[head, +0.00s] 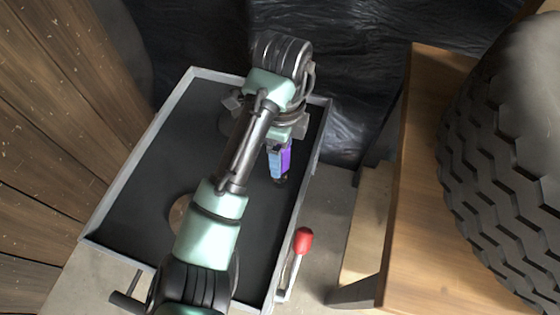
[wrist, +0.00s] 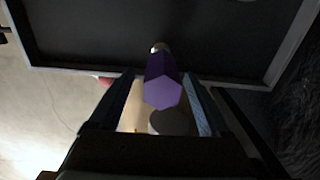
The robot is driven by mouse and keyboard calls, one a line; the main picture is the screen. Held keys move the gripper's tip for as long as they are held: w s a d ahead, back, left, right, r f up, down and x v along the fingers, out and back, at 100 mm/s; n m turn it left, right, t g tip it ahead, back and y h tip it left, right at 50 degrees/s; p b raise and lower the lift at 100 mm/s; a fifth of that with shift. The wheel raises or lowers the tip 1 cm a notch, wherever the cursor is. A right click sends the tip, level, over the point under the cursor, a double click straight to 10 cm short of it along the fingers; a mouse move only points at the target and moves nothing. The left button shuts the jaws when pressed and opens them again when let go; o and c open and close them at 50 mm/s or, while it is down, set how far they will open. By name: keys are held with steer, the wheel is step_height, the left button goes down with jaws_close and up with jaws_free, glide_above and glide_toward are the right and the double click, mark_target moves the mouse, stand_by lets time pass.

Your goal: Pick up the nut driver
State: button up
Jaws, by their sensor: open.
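The nut driver has a purple six-sided handle (wrist: 162,90), which shows in the wrist view with its end face towards the camera. A short pale metal tip (wrist: 160,47) shows beyond the handle. My gripper (wrist: 160,76) is open, with one blue-grey finger on each side of the handle. Gaps show between the fingers and the handle, and I cannot tell whether anything touches. In the head view the purple handle (head: 286,158) shows beside a light blue finger of my gripper (head: 278,172), over the right part of the dark tray. My arm hides much of the tray there.
The dark tray (head: 135,185) has a raised pale rim. A red-knobbed lever (head: 303,240) stands at its right front. A tan round thing (head: 179,213) is partly behind my arm. A wooden bench (head: 440,240) and large tyre (head: 510,160) are right. The tray's left part is clear.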

steer(key=b, duration=0.3)
glide_above(281, 183)
steer(key=w, duration=0.2)
step_height(281, 183, down, 5)
steer(key=shift+s+a+f, duration=0.1)
steer(key=shift+s, duration=0.05)
steer(key=shift+p, duration=0.3)
jaws_close()
stand_by(0.5)
